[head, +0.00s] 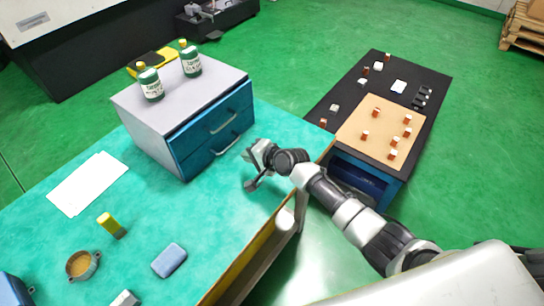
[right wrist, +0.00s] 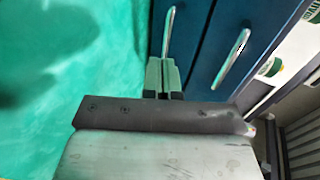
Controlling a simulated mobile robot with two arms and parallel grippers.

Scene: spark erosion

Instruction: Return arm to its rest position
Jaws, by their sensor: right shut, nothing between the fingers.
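My right arm reaches in from the lower right of the head view. Its gripper (head: 252,169) is over the teal table (head: 150,215), in front of the blue drawer cabinet (head: 213,130). In the right wrist view the gripper fingers (right wrist: 163,75) are together with nothing between them, and they point toward the blue drawer fronts (right wrist: 200,50) and their metal handles. I cannot tell whether the fingers touch the cabinet. Both drawers look closed. My left gripper is not in view.
Two green bottles (head: 150,83) stand on the cabinet. White paper (head: 88,184), a yellow block (head: 111,225), a round bowl (head: 83,265) and a blue block (head: 169,260) lie on the table. A lower dark bench with a tan board (head: 383,132) holding several small parts stands at the right.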

